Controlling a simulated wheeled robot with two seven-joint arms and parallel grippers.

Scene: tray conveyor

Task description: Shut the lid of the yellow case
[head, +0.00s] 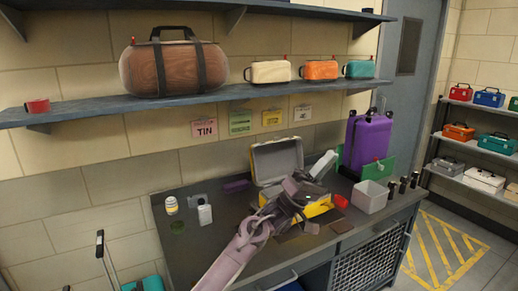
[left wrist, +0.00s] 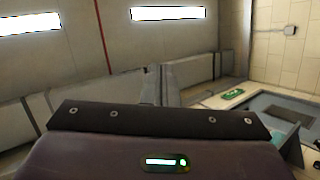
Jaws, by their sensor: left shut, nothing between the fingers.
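The yellow case (head: 319,209) stands on the grey workbench with its lid (head: 276,160) up, the grey inside of the lid facing forward. My left arm reaches over the front of the case and hides much of its base. My left gripper (head: 325,164) is shut and empty, to the right of the raised lid and above the base. I see no clear contact between the gripper and the lid. The left wrist view shows ceiling lights and walls, not the case. My right gripper is not in view.
A purple suitcase (head: 366,143) and a light grey open bin (head: 370,196) stand to the right. A small red object (head: 341,201) lies near the case's right end. A white bottle (head: 205,214) and a yellow-and-white one (head: 171,205) stand at the left. A shelf (head: 210,98) runs above.

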